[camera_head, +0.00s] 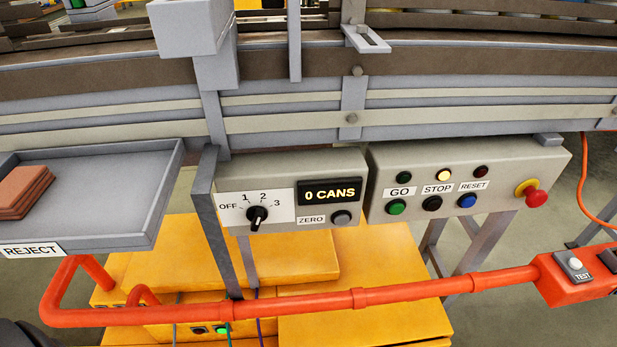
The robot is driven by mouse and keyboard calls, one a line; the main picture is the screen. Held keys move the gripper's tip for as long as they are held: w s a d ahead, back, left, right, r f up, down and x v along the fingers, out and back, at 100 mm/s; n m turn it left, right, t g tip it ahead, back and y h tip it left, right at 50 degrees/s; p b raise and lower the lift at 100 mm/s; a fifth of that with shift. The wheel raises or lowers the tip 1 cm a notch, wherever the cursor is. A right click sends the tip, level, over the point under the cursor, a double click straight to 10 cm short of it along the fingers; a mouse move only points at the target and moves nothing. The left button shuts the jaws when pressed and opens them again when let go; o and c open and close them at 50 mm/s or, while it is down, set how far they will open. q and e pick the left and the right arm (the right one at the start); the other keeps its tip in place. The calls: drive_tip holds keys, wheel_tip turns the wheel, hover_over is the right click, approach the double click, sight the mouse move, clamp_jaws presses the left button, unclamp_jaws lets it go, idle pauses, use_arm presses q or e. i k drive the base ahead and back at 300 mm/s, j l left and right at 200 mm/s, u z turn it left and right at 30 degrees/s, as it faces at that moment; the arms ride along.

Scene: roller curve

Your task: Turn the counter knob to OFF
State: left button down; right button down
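The counter box (345,166) is a grey panel under the conveyor. Its black knob (257,217) sits on a white dial plate (281,210) marked OFF, 1, 2 and 3. OFF is at the left of the dial and 3 at the right. The knob's upper end leans slightly right and seems to point toward 2, though it is small in this view. Neither of my grippers is in view.
A ZERO button (342,218) sits under the display. A grey post (211,225) stands close left of the dial, beside the REJECT tray (110,190). At right is a GO/STOP/RESET box (420,165) with a red emergency button (536,198). An orange rail (420,289) crosses in front, below.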

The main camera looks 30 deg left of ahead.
sight(256, 214)
drive_tip(key=j+u, duration=0.15)
drive_tip(key=u, duration=1)
drive_tip(key=k, duration=0.05)
